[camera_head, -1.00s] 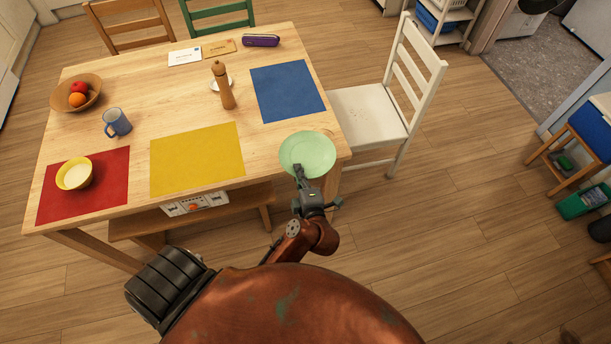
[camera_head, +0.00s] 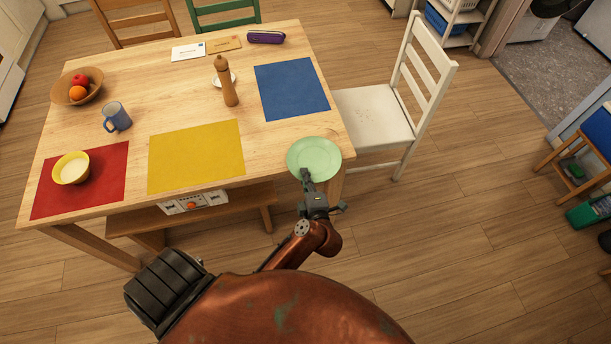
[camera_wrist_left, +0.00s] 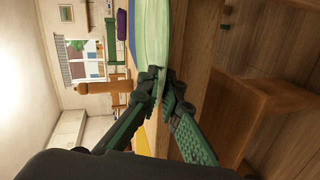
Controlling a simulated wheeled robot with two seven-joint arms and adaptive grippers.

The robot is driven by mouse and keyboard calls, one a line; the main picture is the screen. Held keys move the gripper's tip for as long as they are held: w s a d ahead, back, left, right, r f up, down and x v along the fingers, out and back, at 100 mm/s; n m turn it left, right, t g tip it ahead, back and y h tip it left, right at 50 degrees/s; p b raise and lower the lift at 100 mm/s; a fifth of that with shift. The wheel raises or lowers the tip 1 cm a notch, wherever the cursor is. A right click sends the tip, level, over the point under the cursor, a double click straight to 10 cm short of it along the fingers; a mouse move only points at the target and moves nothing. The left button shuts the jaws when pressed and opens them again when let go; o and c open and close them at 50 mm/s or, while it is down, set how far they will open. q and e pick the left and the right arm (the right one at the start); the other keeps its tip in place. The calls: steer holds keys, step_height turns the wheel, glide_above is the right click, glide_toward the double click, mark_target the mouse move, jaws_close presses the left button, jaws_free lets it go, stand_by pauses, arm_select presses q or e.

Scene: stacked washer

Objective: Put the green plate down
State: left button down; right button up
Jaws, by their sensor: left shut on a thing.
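The pale green plate (camera_head: 314,156) shows at the table's front right corner in the head view. My left gripper (camera_head: 306,178) is shut on its near rim. In the left wrist view the plate (camera_wrist_left: 152,35) is seen nearly edge-on between the fingertips of my left gripper (camera_wrist_left: 161,84). The plate looks roughly level; I cannot tell whether it touches the table. The wooden table (camera_head: 265,150) has a blue mat (camera_head: 291,91), a yellow mat (camera_head: 196,156) and a red mat (camera_head: 100,190). My right gripper is not in view.
A yellow bowl (camera_head: 71,168) stands on the red mat. A blue mug (camera_head: 116,117), fruit bowl (camera_head: 92,97), and pepper mill (camera_head: 226,82) stand farther back. A white chair (camera_head: 375,117) is close on the right. The blue and yellow mats are bare.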

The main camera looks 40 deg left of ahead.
arm_select(q)
steer(key=c, duration=2.1)
jaws_free()
